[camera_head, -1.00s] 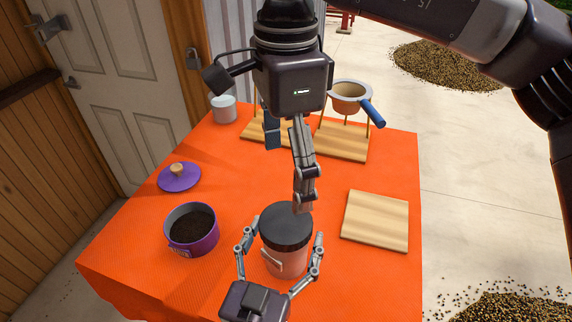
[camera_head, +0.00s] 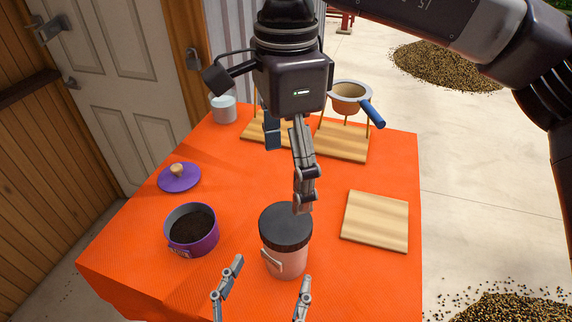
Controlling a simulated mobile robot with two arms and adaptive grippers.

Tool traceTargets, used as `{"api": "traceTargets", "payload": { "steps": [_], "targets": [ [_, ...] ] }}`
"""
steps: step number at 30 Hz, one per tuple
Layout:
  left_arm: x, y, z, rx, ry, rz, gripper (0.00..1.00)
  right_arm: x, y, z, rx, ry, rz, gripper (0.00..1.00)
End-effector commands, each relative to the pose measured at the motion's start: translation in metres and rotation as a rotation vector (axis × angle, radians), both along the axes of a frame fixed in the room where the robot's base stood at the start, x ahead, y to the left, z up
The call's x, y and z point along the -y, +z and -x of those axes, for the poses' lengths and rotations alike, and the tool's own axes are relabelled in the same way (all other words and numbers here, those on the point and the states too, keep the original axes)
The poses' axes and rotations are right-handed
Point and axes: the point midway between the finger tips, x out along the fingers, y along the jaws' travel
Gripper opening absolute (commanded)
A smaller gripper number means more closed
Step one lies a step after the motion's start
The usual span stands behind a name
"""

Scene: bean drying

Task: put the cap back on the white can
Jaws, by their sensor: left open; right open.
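The white can (camera_head: 284,262), tinted pinkish by the light, stands upright on the orange table with a wire clasp on its front. The dark round cap (camera_head: 286,226) sits on top of the can and looks level. My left gripper (camera_head: 272,272) is open at the bottom of the view, its fingers spread in front of the can and apart from it. My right gripper (camera_head: 303,208) points down just above the cap's back edge. Its fingers are seen edge-on, open, with nothing visible between them; whether they touch the cap is unclear.
A purple pot (camera_head: 176,222) of dark grounds stands left of the can, with a purple lid (camera_head: 180,178) behind it. A wooden board (camera_head: 375,220) lies to the right. A wooden stand (camera_head: 342,144) with a blue-handled strainer (camera_head: 349,92) and a white cup (camera_head: 221,114) are at the back.

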Motion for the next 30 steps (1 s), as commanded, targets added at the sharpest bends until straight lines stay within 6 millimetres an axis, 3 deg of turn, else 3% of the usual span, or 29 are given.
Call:
{"api": "traceTargets", "payload": {
  "steps": [10, 30],
  "targets": [
    [-0.009, -0.001, 0.030, -0.003, -0.002, -0.002, 0.77, 0.000, 0.000, 0.000, 0.000, 0.000, 0.000, 0.88],
    [-0.010, 0.000, 0.033, -0.001, -0.001, 0.000, 0.77, 0.000, 0.000, 0.000, 0.000, 0.000, 0.000, 0.88]
  ]
}}
